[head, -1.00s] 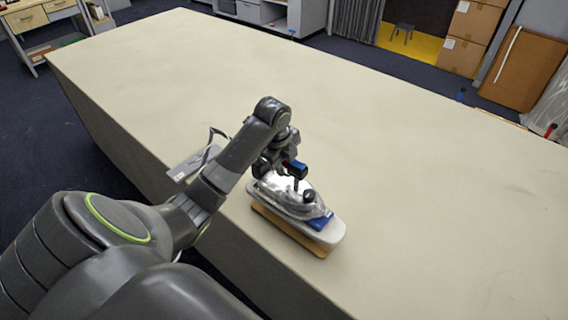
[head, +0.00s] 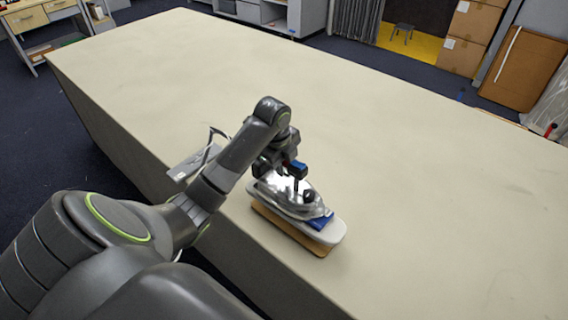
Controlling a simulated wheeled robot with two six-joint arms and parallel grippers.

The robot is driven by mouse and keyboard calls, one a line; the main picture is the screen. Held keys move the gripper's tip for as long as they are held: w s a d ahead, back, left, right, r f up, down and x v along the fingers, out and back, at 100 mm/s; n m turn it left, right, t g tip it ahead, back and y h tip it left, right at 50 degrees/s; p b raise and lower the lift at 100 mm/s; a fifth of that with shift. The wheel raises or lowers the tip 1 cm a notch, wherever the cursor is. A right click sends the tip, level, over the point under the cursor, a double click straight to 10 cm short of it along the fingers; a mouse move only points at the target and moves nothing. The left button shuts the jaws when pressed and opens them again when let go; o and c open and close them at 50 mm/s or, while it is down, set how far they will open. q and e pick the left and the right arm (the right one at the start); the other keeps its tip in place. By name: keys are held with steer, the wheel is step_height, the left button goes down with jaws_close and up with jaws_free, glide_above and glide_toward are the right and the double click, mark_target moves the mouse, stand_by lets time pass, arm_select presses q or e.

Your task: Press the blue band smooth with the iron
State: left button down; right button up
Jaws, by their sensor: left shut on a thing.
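The iron (head: 291,203) is silver-grey with a shiny body and stands on a small pale ironing board (head: 332,233) with a wooden base, near the table's front edge. The blue band (head: 320,222) lies on the board; only a part at the board's near right end shows, and the iron hides the rest. My left gripper (head: 297,186) is shut on the iron from above, by what looks like its handle; the fingers are dark and partly hide it. My right gripper does not show.
A grey plate-like stand (head: 190,162) with a thin bent wire lies at the table's front edge, left of the board and partly behind my left arm. The cloth table (head: 420,170) is clear behind and to the right of the board.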

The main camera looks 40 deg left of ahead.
arm_select(q)
steer(key=shift+s+f, duration=0.1)
steer(key=shift+w+a+r+p, duration=0.1)
steer(key=shift+w+r+p, duration=0.1)
steer(key=shift+r, duration=0.45)
steer(key=shift+w+r+p, duration=0.1)
steer(key=shift+r+p, duration=0.05)
steer(key=shift+r, duration=0.45)
steer(key=shift+w+v, duration=0.25)
steer(key=shift+v, duration=0.9)
steer(key=shift+w+v, duration=0.25)
steer(key=shift+v, duration=0.95)
steer(key=shift+s+r, duration=0.1)
